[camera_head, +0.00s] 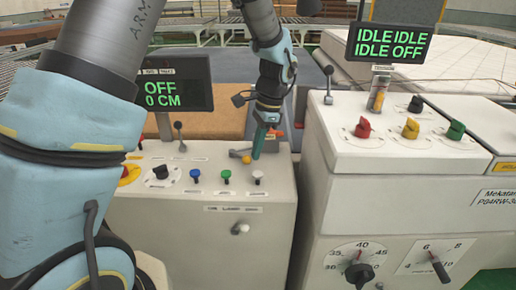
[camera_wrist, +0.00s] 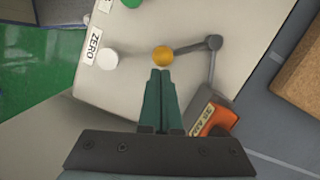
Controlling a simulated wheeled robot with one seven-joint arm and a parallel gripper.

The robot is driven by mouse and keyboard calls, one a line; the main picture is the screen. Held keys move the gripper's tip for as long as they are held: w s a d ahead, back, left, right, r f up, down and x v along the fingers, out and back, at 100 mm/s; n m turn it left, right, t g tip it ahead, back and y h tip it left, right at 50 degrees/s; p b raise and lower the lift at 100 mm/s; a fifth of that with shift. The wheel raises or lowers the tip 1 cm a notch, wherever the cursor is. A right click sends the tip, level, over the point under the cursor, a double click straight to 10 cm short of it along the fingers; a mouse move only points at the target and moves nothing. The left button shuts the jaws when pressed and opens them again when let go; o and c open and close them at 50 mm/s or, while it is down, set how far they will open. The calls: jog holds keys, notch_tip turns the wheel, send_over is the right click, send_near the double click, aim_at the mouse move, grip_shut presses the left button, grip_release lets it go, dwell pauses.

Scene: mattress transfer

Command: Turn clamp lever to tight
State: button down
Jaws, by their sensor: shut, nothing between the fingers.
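My gripper (camera_head: 257,156) points down over the right part of the console top. In the wrist view my teal fingers (camera_wrist: 160,74) are together and empty, with their tips right beside the yellow knob. I cannot tell whether they touch it.
An orange labelled block (camera_wrist: 215,119) sits right of my fingers. A white button (camera_wrist: 104,58) marked ZERO is to the left. Green (camera_head: 226,174) and blue (camera_head: 195,174) buttons share the console. A taller cabinet (camera_head: 345,145) with knobs stands to the right.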

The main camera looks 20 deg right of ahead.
aim_at(235, 176)
jog(key=shift+s+a+m, duration=0.1)
jog(key=shift+a+m, duration=0.15)
jog(key=shift+m, duration=0.05)
jog(key=a+m, duration=0.1)
jog(key=m, duration=0.1)
jog(key=s+a+m+t, duration=0.1)
jog(key=a, duration=0.1)
jog(key=shift+r+m+p, duration=0.1)
jog(key=shift+m+p, duration=0.2)
jog(key=shift+m, duration=0.1)
jog(key=a+m, duration=0.1)
jog(key=m, duration=0.1)
jog(key=a+m+p, duration=0.1)
jog(key=a+m, duration=0.1)
jog(key=shift+a+m+t+h, duration=0.25)
jog(key=shift+m+t+h, duration=0.05)
jog(key=shift+t+h, duration=0.1)
jog(key=shift+w+a+m+h+p, duration=0.2)
jog(key=shift+a+m+p, duration=0.2)
jog(key=shift+a+m, duration=0.15)
jog(key=shift+w+a+m+h+p, duration=0.15)
jog(key=shift+a+m+p, duration=0.25)
jog(key=shift+m, duration=0.25)
jog(key=shift+w+a+p, duration=0.55)
jog(key=shift+w+a, duration=0.4)
jog(key=shift+a, duration=0.25)
jog(key=shift+w+a, duration=0.1)
